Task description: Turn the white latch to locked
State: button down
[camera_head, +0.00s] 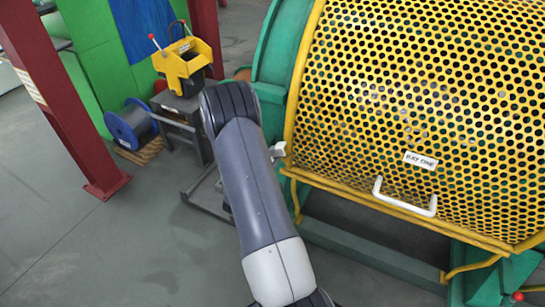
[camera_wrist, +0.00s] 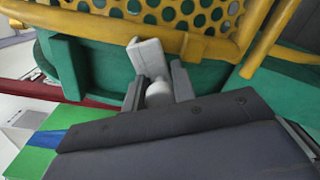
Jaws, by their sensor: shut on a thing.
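The white latch (camera_head: 278,150) sits at the left edge of the yellow perforated guard, just right of my arm in the head view. In the wrist view the latch (camera_wrist: 149,58) shows as a pale flat tab with a rounded white part below it, tilted a little to the left. My gripper (camera_wrist: 158,86) is shut on the latch, with one dark finger on each side of the rounded part. In the head view my forearm hides the gripper. I cannot tell from these frames whether the latch is at its locked position.
The yellow perforated guard (camera_head: 420,90) has a "BAY ONE" label (camera_head: 421,160) and a white handle (camera_head: 404,198). Its yellow frame and green machine body (camera_head: 370,262) lie close to the gripper. A red post (camera_head: 60,95), blue spool (camera_head: 131,125) and yellow box (camera_head: 186,65) stand left.

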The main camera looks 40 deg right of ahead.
jog(key=shift+f+b, duration=0.15)
jog(key=shift+b, duration=0.15)
jog(key=f+m+b, duration=0.1)
jog(key=m+b, duration=0.1)
jog(key=b, duration=0.4)
jog(key=f+m+b, duration=0.2)
jog(key=m+b, duration=0.1)
jog(key=b, duration=0.3)
jog(key=shift+s+d+f+b, duration=0.2)
jog(key=shift+s+b, duration=0.1)
jog(key=shift+s, duration=0.1)
jog(key=shift+m+b, duration=0.4)
jog(key=c, duration=1.2)
grip_release()
jog(key=shift+o, duration=0.2)
jog(key=p+v, duration=0.1)
jog(key=v, duration=1)
